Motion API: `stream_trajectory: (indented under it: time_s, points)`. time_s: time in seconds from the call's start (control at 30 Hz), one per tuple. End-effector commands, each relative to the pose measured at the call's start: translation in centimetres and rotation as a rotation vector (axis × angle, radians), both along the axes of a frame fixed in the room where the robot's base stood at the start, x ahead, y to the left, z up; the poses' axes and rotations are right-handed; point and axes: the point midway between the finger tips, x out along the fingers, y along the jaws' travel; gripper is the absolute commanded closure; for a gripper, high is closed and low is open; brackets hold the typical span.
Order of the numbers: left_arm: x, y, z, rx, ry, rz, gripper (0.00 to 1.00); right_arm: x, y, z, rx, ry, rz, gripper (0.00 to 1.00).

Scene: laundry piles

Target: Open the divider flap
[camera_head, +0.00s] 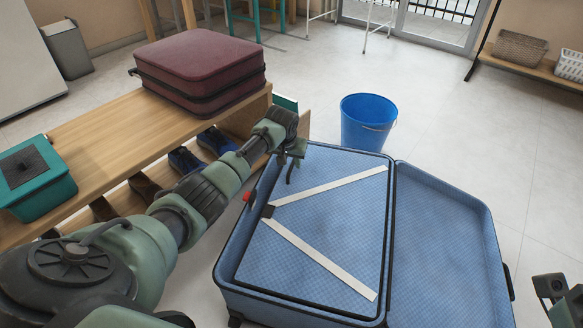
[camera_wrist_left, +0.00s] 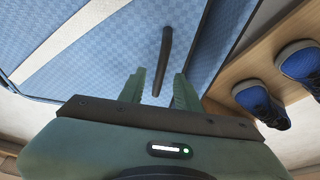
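The open blue suitcase (camera_head: 228,268) lies on the floor. Its divider flap (camera_head: 325,222), blue checked fabric with white straps meeting in a V, lies flat over the left half. My left gripper (camera_head: 293,158) is over the flap's far left corner. In the left wrist view, the left gripper (camera_wrist_left: 160,74) has its two green fingers apart. A dark, narrow pull (camera_wrist_left: 166,48) on the flap extends between and beyond them, with gaps visible on both sides. My right gripper (camera_head: 552,287) shows only partly at the lower right edge; its fingers are unclear.
A wooden bench (camera_head: 100,130) stands left of the suitcase, holding a maroon suitcase (camera_head: 200,65) and teal box (camera_head: 45,195). Blue shoes (camera_wrist_left: 300,65) sit on its lower shelf. A blue bucket (camera_head: 367,122) stands behind the suitcase. Floor to the right is clear.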

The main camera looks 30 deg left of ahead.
Motion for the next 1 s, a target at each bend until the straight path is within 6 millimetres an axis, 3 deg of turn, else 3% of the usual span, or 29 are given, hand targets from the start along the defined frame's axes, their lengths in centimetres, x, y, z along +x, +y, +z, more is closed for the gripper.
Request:
stream_trajectory:
  time_s: [0.4, 0.53, 1.0]
  points:
    - [0.4, 0.12, -0.84, 0.001, -0.002, -0.001, 0.67, -0.13, 0.08, 0.45, -0.002, -0.024, -0.001, 1.0]
    - [0.4, 0.12, -0.85, 0.001, -0.002, -0.001, 1.0, -0.13, 0.08, 0.44, -0.002, -0.024, -0.001, 1.0]
    - [0.38, 0.1, -0.87, 0.001, -0.001, -0.001, 1.0, -0.15, 0.08, 0.43, -0.003, -0.025, -0.001, 1.0]
